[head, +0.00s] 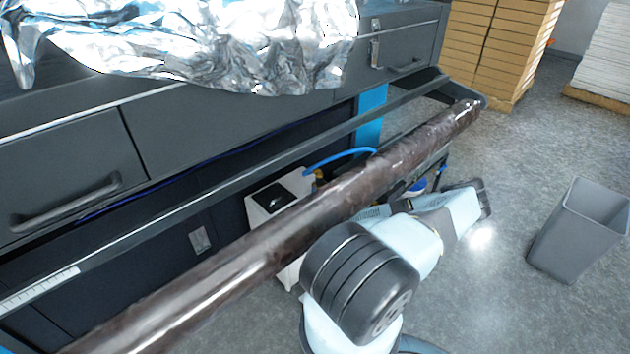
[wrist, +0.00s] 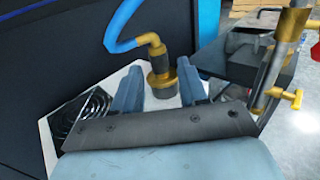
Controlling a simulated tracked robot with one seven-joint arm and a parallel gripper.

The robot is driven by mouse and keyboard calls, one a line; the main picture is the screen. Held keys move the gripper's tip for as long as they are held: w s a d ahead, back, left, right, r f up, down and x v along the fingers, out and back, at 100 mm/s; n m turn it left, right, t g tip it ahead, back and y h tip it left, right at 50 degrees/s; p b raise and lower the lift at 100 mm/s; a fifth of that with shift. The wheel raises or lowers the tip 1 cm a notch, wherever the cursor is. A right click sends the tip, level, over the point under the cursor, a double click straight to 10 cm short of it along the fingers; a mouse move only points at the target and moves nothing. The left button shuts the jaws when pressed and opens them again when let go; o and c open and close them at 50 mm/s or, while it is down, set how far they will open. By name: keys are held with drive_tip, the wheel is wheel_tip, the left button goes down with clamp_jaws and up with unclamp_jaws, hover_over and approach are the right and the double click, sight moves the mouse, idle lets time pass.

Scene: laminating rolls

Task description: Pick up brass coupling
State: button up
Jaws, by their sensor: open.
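The brass coupling (wrist: 163,84) stands upright on a white box (wrist: 133,76) in the wrist view. My gripper (wrist: 157,74) is open, with one blue-grey finger on each side of the coupling. I cannot tell whether either finger touches it. In the head view a small brass part of the coupling (head: 319,174) shows beside the hose, behind the brown roll.
The long brown roll (head: 330,195) runs diagonally past my arm. A dark machine with drawers (head: 60,170) and crumpled foil (head: 230,45) stands behind. A brass valve (wrist: 285,96) on a pipe is right of my gripper. A grey bin (head: 575,235) stands on the floor.

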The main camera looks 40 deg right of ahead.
sight(320, 175)
drive_tip(key=shift+w+a, duration=0.1)
drive_tip(key=shift+a, duration=0.05)
drive_tip(key=o, duration=0.3)
drive_tip(key=shift+a, duration=0.1)
drive_tip(key=shift+o, duration=0.7)
drive_tip(key=shift+w, duration=0.2)
drive_tip(key=x, duration=0.8)
drive_tip(key=shift+r+x, duration=0.15)
drive_tip(key=shift+x, duration=1.2)
drive_tip(key=shift+r+x, duration=0.15)
drive_tip(key=shift+x, duration=1.25)
